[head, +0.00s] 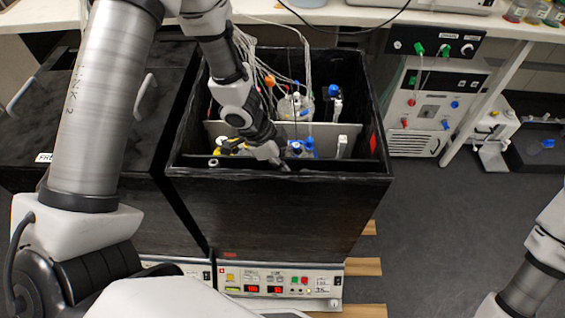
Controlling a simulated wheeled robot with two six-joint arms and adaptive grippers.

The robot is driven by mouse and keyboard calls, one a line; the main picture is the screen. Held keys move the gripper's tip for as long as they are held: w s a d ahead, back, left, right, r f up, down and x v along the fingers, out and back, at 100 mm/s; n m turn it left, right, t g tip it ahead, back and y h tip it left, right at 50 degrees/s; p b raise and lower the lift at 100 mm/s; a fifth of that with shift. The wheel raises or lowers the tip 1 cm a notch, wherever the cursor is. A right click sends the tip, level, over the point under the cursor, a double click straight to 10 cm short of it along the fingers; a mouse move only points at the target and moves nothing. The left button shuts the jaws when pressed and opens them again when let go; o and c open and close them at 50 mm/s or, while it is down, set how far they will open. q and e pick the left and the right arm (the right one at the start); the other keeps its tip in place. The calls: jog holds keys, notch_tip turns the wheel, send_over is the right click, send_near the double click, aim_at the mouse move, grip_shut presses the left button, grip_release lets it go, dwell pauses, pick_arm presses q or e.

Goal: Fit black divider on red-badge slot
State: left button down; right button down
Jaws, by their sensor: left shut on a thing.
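The open black box (280,184) of the shaker stands in the middle of the head view. A red badge (373,141) is on its right inner wall. My left gripper (280,163) reaches down into the front of the box, just behind the front wall. It is shut on what appears to be the black divider (318,160), a dark strip running crosswise near the front wall. Most of the divider is hidden by the front wall and blends with it, so I cannot tell how deep it sits. My right arm shows at the lower right; its gripper is out of view.
A grey plate (350,130) crosses the box behind my gripper. Vessels with blue caps (302,147), tubes and cables fill the box. A control panel (280,283) is below.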

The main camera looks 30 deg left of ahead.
pick_arm(q)
jog(key=shift+f, duration=0.15)
jog(key=shift+f+b, duration=0.45)
jog(key=shift+f, duration=0.05)
jog(key=shift+f, duration=0.2)
jog(key=shift+f+b, duration=0.55)
jog(key=shift+f, duration=0.1)
jog(key=shift+f, duration=0.15)
jog(key=shift+f+b, duration=0.45)
jog(key=shift+f, duration=0.05)
jog(key=shift+f, duration=0.15)
dwell(0.4)
jog(key=shift+f+b, duration=0.55)
jog(key=shift+f, duration=0.1)
jog(key=shift+f, duration=0.2)
